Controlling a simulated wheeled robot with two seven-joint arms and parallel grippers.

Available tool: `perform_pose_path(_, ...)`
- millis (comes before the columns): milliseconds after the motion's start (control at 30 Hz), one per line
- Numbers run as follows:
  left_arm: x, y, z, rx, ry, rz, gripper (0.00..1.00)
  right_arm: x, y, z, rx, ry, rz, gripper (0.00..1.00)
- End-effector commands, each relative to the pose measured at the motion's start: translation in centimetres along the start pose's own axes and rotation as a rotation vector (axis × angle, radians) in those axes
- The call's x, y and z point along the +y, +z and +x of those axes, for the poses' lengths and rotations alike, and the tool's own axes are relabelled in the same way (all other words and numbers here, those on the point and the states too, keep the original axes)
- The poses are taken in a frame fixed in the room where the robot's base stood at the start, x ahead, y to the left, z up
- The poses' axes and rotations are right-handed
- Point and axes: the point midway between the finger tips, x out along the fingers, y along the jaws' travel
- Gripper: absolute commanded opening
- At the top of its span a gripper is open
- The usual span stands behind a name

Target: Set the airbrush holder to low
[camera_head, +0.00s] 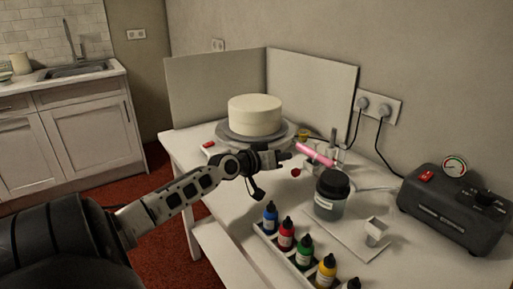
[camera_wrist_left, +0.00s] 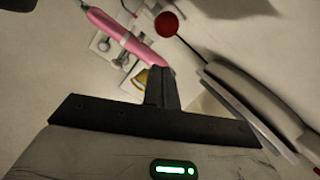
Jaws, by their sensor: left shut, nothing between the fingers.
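A pink airbrush (camera_head: 314,153) rests tilted at a small pale holder (camera_head: 341,157) behind the dark-lidded jar. In the left wrist view the pink airbrush (camera_wrist_left: 118,33) lies by the white holder parts (camera_wrist_left: 106,46) with metal knobs. A red round knob (camera_head: 296,172) is near the holder; it also shows at the top of the left wrist view (camera_wrist_left: 167,24). My left gripper (camera_head: 288,154) is shut and empty, just left of the airbrush. Its dark closed fingers (camera_wrist_left: 160,88) show in the left wrist view. I cannot read the holder's setting. My right gripper is not in view.
A white cake (camera_head: 255,115) stands on a grey turntable (camera_head: 228,134) behind my left gripper. A dark-lidded jar (camera_head: 330,194), several paint bottles (camera_head: 286,233) and a small white cup (camera_head: 376,230) stand in front. A black compressor (camera_head: 455,214) is at the right.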

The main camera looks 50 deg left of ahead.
Motion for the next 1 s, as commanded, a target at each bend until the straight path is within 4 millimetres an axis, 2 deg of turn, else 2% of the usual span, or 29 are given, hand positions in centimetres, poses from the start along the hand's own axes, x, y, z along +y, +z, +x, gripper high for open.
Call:
perform_pose_path(33,0.3,-1.2,-0.1,0.004,0.004,0.004,0.00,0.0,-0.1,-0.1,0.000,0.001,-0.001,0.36)
perform_pose_path(100,0.1,-0.6,-1.2,-0.002,0.002,0.002,0.00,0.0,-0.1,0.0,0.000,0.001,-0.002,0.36)
perform_pose_path(600,0.2,-0.7,-8.6,0.003,0.004,-0.001,0.00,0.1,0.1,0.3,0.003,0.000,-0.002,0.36)
perform_pose_path(800,0.2,-0.8,-9.9,0.006,0.005,0.001,0.00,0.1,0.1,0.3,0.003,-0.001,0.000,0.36)
perform_pose_path(1000,0.2,-0.9,-10.1,0.006,0.005,0.002,0.00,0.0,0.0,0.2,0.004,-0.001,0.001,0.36)
